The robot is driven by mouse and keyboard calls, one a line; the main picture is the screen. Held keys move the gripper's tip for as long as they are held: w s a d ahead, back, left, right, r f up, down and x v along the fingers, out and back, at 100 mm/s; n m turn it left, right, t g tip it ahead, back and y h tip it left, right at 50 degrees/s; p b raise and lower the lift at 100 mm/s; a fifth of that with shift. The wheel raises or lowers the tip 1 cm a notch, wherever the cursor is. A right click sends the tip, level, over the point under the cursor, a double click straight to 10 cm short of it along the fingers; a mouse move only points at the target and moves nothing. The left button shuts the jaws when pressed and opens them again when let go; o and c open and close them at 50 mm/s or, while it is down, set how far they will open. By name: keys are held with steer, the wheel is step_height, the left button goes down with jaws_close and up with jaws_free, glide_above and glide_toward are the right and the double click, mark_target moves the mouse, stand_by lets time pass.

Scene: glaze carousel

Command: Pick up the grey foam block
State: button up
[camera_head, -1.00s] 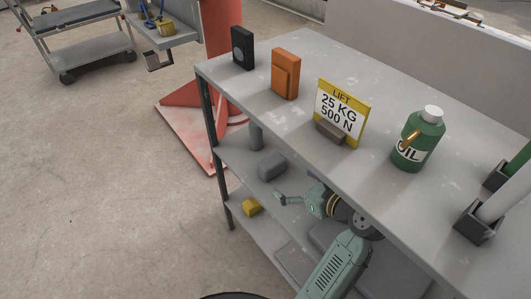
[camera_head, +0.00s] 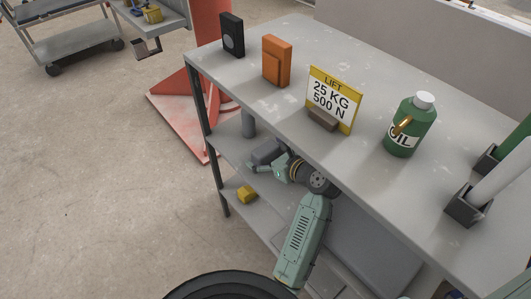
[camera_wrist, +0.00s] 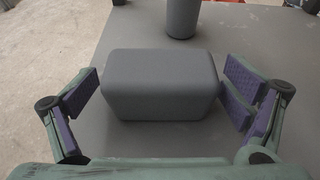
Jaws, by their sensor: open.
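The grey foam block (camera_wrist: 160,86) lies on the shelf surface, between the two open fingers of my gripper (camera_wrist: 161,98) in the wrist view. A gap shows between the block and each purple finger pad, narrower on the left. In the head view the block (camera_head: 266,151) sits on the middle shelf (camera_head: 229,143) under the table top. My gripper (camera_head: 262,168) is at its near side there, partly under the edge of the top.
A grey cylinder (camera_wrist: 184,18) stands just behind the block; it also shows in the head view (camera_head: 248,123). A yellow block (camera_head: 246,194) is on the lower shelf. The table top (camera_head: 290,40) overhangs my arm, carrying an orange box (camera_head: 277,61), a lift sign (camera_head: 332,98) and a green oil can (camera_head: 409,127).

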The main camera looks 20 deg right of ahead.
steer(key=shift+c, duration=0.4)
steer(key=c, duration=1.1)
